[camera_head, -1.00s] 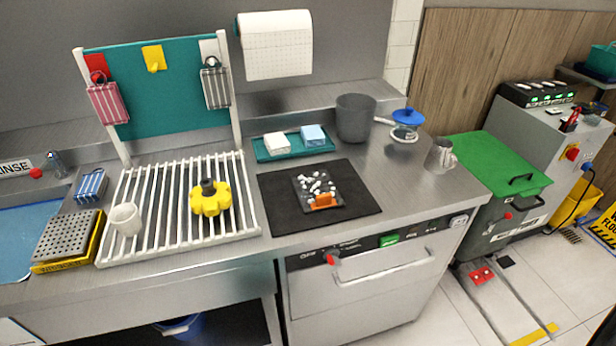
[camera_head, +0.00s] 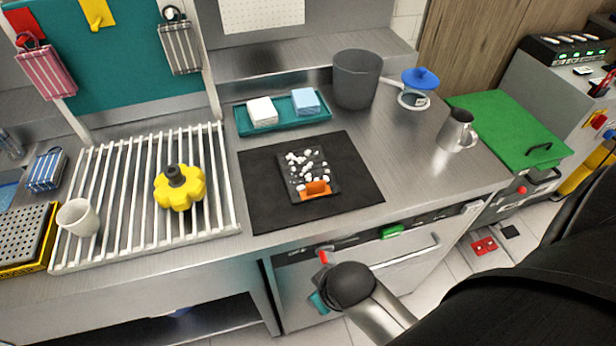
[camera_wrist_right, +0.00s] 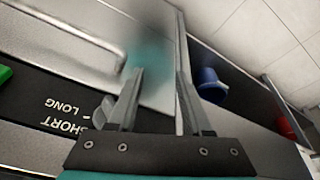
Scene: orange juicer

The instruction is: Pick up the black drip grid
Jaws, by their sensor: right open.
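A dark perforated plate (camera_head: 22,232) lies in a yellow tray at the left edge of the head view; it looks like the drip grid. A flat dark piece (camera_head: 318,168) with an orange handle and white bits on it lies on a black mat (camera_head: 262,205) in the middle of the counter. My right arm comes in from the right, in front of the counter. In the right wrist view my right gripper (camera_wrist_right: 156,78) is open, with nothing seen between its fingers. My left gripper is not in view.
A white slatted rack (camera_head: 110,240) holds a yellow knob (camera_head: 180,187) and a white cup (camera_head: 78,217). A teal tray (camera_head: 283,123), a grey bin (camera_head: 357,79) and a metal pitcher (camera_head: 457,130) stand behind and right of the mat. The appliance front (camera_head: 412,262) is below the counter.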

